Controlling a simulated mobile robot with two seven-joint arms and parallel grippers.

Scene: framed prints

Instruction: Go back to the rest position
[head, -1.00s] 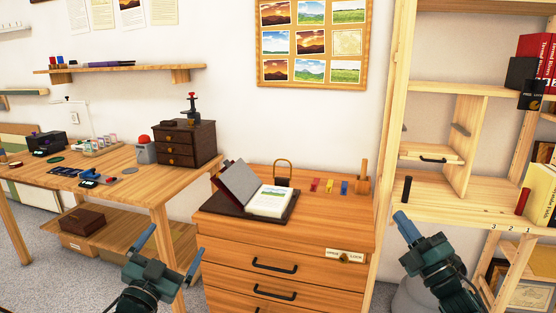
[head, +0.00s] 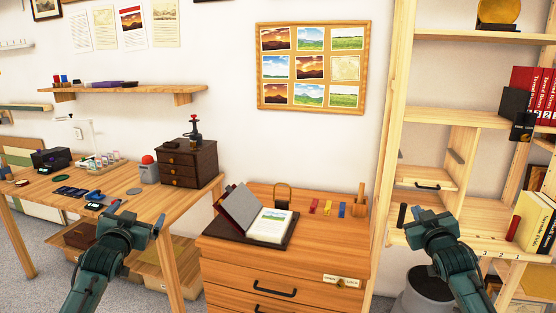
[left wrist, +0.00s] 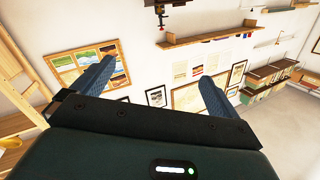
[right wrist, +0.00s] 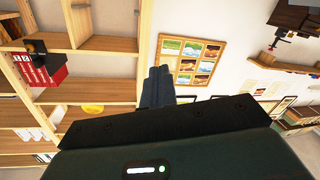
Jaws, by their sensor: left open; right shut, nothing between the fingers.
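My left gripper (head: 135,224) is raised at the lower left of the head view, in front of the wooden worktable. Its two fingers stand apart and empty in the left wrist view (left wrist: 155,85). My right gripper (head: 424,214) is raised at the lower right of the head view, in front of the wooden shelf unit. Its fingers are together with nothing between them in the right wrist view (right wrist: 157,87). Neither gripper visibly touches anything.
A wooden drawer cabinet (head: 235,262) stands between the arms, with an open book (head: 270,222) on top. The worktable (head: 130,205) is at left, the shelf unit (head: 400,95) at right. A framed picture board (head: 313,110) hangs on the wall.

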